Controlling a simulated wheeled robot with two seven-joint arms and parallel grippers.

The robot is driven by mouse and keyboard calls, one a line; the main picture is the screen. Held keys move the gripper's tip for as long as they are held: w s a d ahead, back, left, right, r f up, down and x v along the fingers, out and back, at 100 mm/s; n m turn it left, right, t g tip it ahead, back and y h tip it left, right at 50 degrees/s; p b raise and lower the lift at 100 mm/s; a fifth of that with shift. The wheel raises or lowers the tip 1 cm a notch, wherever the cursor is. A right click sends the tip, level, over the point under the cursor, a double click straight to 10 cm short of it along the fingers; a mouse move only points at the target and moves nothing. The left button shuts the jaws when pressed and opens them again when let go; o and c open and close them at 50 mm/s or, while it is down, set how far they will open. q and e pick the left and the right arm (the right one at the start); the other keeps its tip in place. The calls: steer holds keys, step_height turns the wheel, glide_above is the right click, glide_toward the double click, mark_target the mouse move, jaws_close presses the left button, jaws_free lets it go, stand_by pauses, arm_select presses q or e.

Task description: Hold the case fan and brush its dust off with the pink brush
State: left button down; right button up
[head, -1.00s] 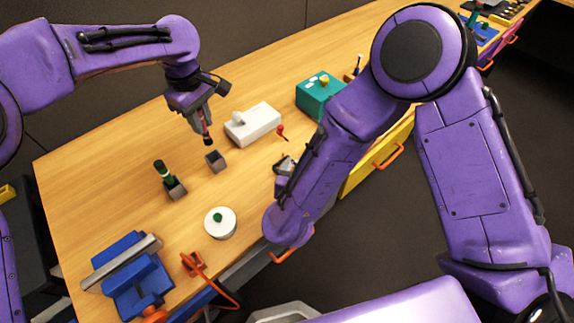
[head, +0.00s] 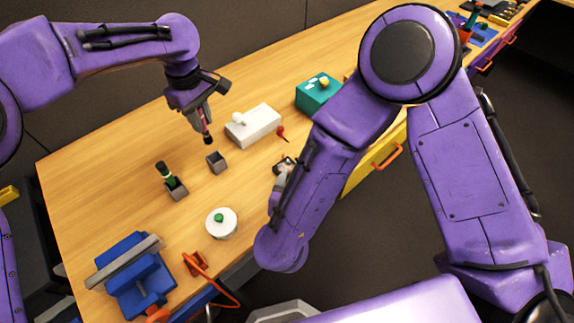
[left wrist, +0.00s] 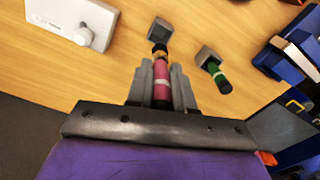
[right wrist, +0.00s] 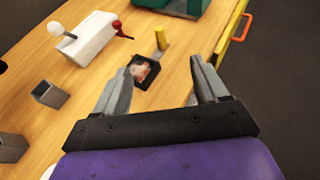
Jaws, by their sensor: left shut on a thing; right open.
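The pink brush (left wrist: 161,82) is gripped between the fingers of my left gripper (left wrist: 160,72) in the left wrist view. In the head view my left gripper (head: 205,122) holds it dark tip down, above the table near a grey square holder (head: 217,163). The case fan (right wrist: 146,72) is a small dark square with a brownish-pink middle, on the table in the right wrist view. My right gripper (right wrist: 160,70) is open, and the fan shows beyond and between its fingers, apparently not held. In the head view my right arm partly hides this area.
A green-handled brush (head: 165,174) stands in another grey holder. A white box (head: 253,125), red pin-like item (head: 281,131) and teal box (head: 318,93) lie behind. A white round item (head: 221,222) and blue vise (head: 138,282) are in front. A yellow piece (right wrist: 161,38) stands beyond the fan.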

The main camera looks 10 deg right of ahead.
arm_select(q)
steer(key=shift+r, duration=0.1)
arm_select(e)
steer(key=shift+s+a+r, duration=0.1)
steer(key=shift+s+a, duration=0.05)
steer(key=shift+s, duration=0.1)
arm_select(q)
step_height(320, 180, up, 3)
steer(key=p, duration=0.3)
arm_select(e)
step_height(320, 180, up, 4)
stand_by(0.3)
